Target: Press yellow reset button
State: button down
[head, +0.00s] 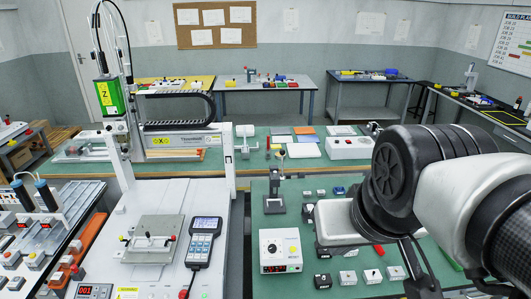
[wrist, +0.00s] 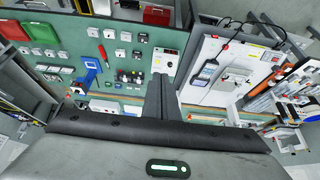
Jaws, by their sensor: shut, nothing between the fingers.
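I cannot make out a yellow reset button for certain in either view. The gantry screwdriver (head: 110,95) stands at left in the head view, its green Z unit over a white base plate (head: 215,265). A grey teach pendant (head: 203,240) lies on that plate and also shows in the wrist view (wrist: 207,70). A white box with a dial and red display (head: 280,250) stands to the right on the green mat; a white box shows ahead of the fingers in the wrist view (wrist: 165,62).
Several small button boxes (head: 347,277) sit on the green mat below my arm. A fixture plate (head: 153,240) lies under the gantry. A counter with a red display (head: 95,291) is at the front left. A second green bench (head: 230,160) stands behind.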

aim_at(293, 249)
jog(key=w+a+f+t+y+b, duration=0.1)
jog(key=w+a+f+b, duration=0.1)
jog(key=w+f, duration=0.6)
jog(key=w+a+f+t+b, duration=0.1)
jog(key=w+a+f+b, duration=0.1)
jog(key=w+f, duration=0.55)
jog(key=w+d+f+n+t+h+b, duration=0.1)
jog(key=w+f+n+t+h+b, duration=0.1)
jog(key=w+f, duration=0.4)
jog(key=w+d+f+n+t+h+b, duration=0.2)
jog(key=w+f+t+b, duration=0.1)
jog(key=w+f, duration=0.4)
notch_tip(293, 249, down, 3)
jog(key=shift+d+r+n+t, duration=0.1)
jog(key=shift+d+n+t, duration=0.2)
jog(key=shift+t, duration=0.1)
jog(key=w+f+b, duration=0.1)
jog(key=f+b, duration=0.1)
jog(key=w+f+b, duration=0.1)
jog(key=f, duration=0.1)
jog(key=w+f+b, duration=0.1)
jog(key=f+b, duration=0.1)
jog(key=f, duration=0.1)
jog(key=shift+b, duration=0.35)
jog(key=shift+w+f+b, duration=0.3)
jog(key=shift+f+b, duration=0.2)
jog(key=shift+f, duration=0.1)
